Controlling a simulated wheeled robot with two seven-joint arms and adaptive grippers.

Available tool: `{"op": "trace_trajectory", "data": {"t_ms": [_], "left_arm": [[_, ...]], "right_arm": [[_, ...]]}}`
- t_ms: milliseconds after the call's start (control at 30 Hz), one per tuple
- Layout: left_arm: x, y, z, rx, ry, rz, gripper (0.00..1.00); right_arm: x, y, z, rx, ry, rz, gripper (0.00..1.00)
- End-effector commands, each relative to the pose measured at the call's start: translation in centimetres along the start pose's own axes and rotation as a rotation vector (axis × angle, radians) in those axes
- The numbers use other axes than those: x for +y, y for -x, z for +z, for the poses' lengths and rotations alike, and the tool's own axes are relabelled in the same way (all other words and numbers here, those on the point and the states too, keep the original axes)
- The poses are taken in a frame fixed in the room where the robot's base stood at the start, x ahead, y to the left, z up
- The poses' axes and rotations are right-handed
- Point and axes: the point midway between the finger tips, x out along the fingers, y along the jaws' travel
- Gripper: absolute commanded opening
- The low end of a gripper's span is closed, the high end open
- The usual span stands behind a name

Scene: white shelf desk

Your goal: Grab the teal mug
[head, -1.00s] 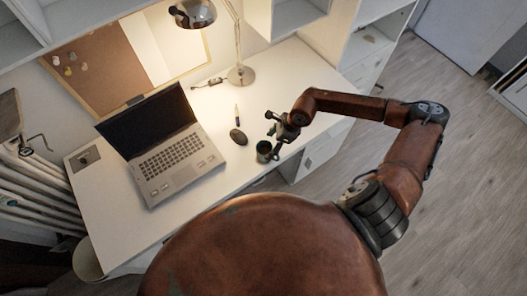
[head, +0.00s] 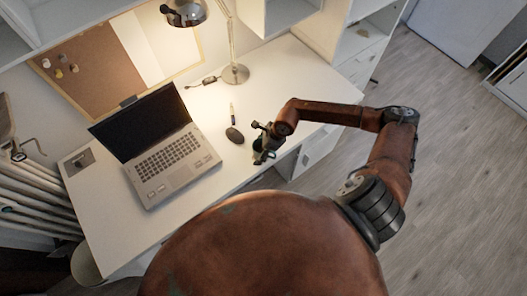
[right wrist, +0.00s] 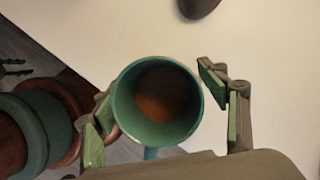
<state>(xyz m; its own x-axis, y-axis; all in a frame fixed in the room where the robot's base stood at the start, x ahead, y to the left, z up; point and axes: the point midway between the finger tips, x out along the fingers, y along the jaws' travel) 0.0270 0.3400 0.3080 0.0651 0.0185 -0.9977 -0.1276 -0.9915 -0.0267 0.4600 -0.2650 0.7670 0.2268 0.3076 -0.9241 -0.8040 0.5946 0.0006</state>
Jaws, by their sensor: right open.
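The teal mug (right wrist: 156,104) stands upright near the desk's front edge, and its open top shows in the right wrist view. In the head view the mug (head: 257,154) is partly hidden by my right gripper (head: 263,143). My right gripper (right wrist: 166,112) is open, with one finger on each side of the mug. A small gap shows between the mug and the right-hand finger; the left-hand finger is close to the mug's wall, and I cannot tell if it touches. My left gripper is not in view.
A dark computer mouse (head: 234,135) lies behind the mug, with a pen (head: 232,112) beyond it. An open laptop (head: 160,150) stands to the left. A lamp (head: 235,73) stands at the back. The white desktop (head: 290,75) is clear at the back right.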

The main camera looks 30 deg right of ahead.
Motion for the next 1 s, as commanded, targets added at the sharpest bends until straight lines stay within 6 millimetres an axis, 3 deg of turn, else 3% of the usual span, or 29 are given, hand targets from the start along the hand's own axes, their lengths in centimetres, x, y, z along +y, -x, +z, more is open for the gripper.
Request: {"op": "trace_trajectory", "data": {"t_ms": [867, 1000], "left_arm": [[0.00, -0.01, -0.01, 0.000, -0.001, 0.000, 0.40], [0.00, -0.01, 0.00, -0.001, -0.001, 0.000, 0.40]], "right_arm": [[0.00, 0.04, 0.02, 0.000, 0.000, 0.000, 0.10], [-0.03, 0.08, 0.09, -0.002, 0.000, 0.000, 0.09]]}}
